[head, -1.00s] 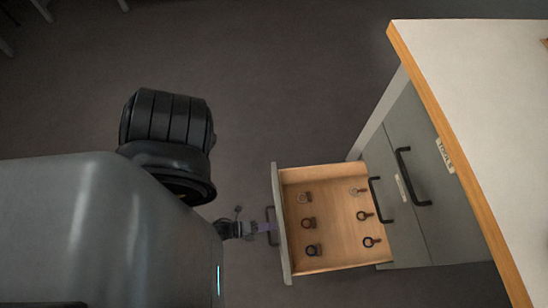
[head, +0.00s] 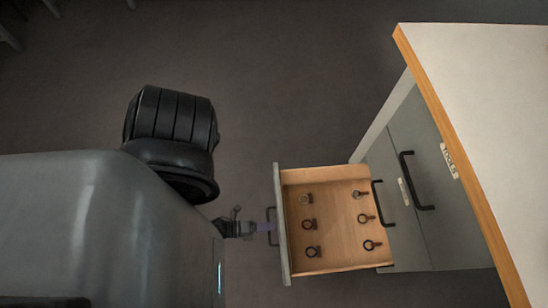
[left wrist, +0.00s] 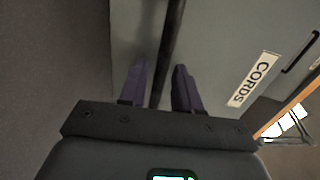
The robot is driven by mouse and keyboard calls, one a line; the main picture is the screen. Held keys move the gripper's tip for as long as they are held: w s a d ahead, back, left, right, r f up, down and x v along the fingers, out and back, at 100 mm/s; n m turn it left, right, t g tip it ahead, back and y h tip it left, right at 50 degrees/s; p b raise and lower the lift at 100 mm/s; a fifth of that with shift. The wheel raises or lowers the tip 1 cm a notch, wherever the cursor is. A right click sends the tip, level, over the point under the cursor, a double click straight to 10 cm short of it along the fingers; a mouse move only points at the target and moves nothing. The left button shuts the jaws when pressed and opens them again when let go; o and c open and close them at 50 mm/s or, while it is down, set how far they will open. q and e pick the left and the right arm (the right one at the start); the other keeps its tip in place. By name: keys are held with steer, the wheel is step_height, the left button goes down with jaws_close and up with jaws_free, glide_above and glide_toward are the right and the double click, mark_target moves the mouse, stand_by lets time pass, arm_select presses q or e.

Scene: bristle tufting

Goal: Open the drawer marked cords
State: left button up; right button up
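A wooden drawer (head: 335,250) with a grey front (head: 282,240) stands pulled out of the cabinet in the head view. Several small ring-headed pieces (head: 309,225) lie in it. My left gripper (head: 265,227) is at its dark bar handle (head: 271,214). In the left wrist view the grey front bears a label reading CORDS (left wrist: 253,78). The handle bar (left wrist: 172,40) passes between the purple fingers of my left gripper (left wrist: 162,85). The fingers are apart, with a gap beside the bar. My right gripper is in no view.
Two more bar handles (head: 407,180) (head: 382,203) are on the cabinet's front, with labels; one reads TOOLS (head: 449,160). The white worktop (head: 480,90) with a wooden edge overhangs at the right. The floor (head: 270,90) beyond the drawer is clear.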

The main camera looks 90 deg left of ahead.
arm_select(q)
steer(key=v, duration=1)
steer(key=shift+p, duration=0.4)
